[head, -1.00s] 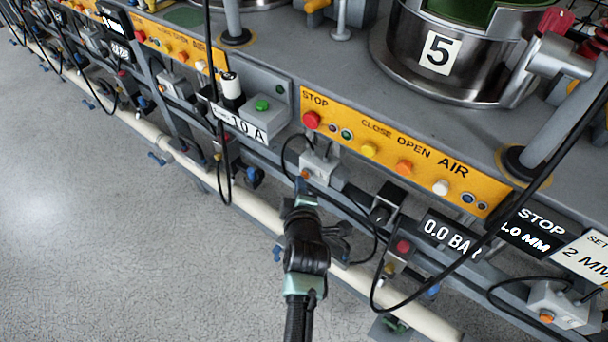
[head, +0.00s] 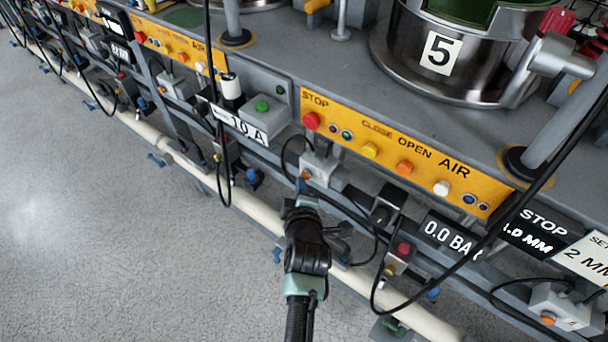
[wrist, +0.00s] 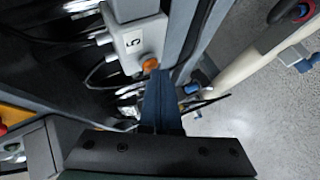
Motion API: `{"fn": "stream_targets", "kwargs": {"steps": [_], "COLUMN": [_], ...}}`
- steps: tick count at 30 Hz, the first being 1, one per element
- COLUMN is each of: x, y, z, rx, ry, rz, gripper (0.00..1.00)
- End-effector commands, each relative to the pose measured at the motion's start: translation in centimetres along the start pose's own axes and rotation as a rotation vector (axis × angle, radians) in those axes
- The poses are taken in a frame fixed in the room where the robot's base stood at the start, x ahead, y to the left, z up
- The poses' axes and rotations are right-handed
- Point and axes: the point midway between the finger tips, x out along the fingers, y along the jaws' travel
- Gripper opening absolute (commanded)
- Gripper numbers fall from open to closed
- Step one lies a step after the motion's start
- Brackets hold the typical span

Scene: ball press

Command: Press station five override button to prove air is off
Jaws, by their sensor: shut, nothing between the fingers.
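The station five override is an orange button (head: 306,174) on the lower left of a small grey valve box (head: 322,166) below the yellow panel. In the wrist view, the box (wrist: 130,38) carries a "5" label and the orange button (wrist: 150,63) sticks out toward my fingers. My gripper (head: 301,184) is shut and empty, its fingertips just in front of the button. In the wrist view, the closed blue fingers (wrist: 158,76) end right beside the button. I cannot tell whether they touch it.
The yellow panel (head: 385,146) has STOP, CLOSE, OPEN and AIR controls. A pressure display (head: 450,235) reads 0.0 BAR. Black cables (head: 375,255) hang to the right, and a pale pipe (head: 262,222) runs below. The floor (head: 120,250) at left is clear.

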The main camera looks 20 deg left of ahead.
Motion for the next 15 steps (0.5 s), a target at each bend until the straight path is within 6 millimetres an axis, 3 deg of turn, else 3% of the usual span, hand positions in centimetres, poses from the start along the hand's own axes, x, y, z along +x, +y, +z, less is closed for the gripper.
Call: {"fn": "stream_targets", "kwargs": {"steps": [15], "x": [-0.96], "y": [-0.65], "z": [-0.63], "rx": [0.0], "ry": [0.0], "rz": [0.001], "gripper": [0.0]}}
